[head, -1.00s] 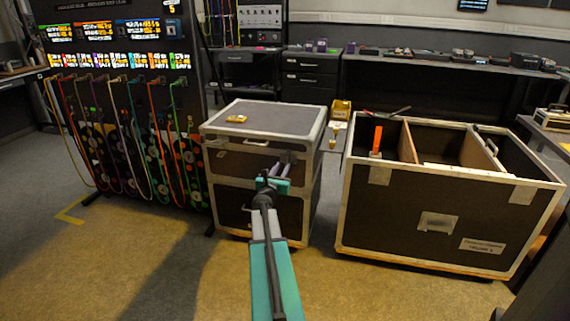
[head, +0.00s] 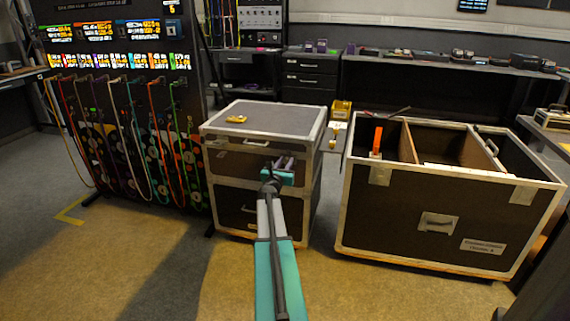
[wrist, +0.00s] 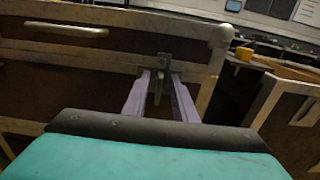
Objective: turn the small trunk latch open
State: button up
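The small trunk (head: 225,165) is a dark case with pale metal edging, standing at the centre of the head view. Its latch (wrist: 158,88) is a small grey metal piece on the front face near the right edge in the wrist view. My gripper (head: 284,163) is at the trunk's front right in the head view. In the wrist view my gripper (wrist: 160,78) has its two purple fingers apart, one on each side of the latch, with a gap between. Whether a finger touches the latch I cannot tell. In the head view my gripper hides the latch.
A bar handle (wrist: 66,30) is left of the latch. A yellow item (head: 237,118) lies on the trunk lid. A large open trunk (head: 400,215) stands to the right. A cable rack (head: 125,100) stands left. The floor in front is clear.

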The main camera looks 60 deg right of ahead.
grip_shut()
jog(key=shift+f+m+b, duration=0.1)
jog(key=shift+m+b, duration=0.4)
jog(key=shift+b, duration=0.2)
jog(key=m+b, duration=0.5)
jog(key=b, duration=0.2)
jog(key=s+f+m+b, duration=0.1)
jog(key=m+b, duration=0.5)
jog(key=b, duration=0.1)
jog(key=m+b, duration=0.6)
jog(key=b, duration=0.1)
jog(key=shift+s+d+f, duration=0.2)
jog(key=shift+s+d, duration=0.05)
jog(key=shift+s, duration=0.05)
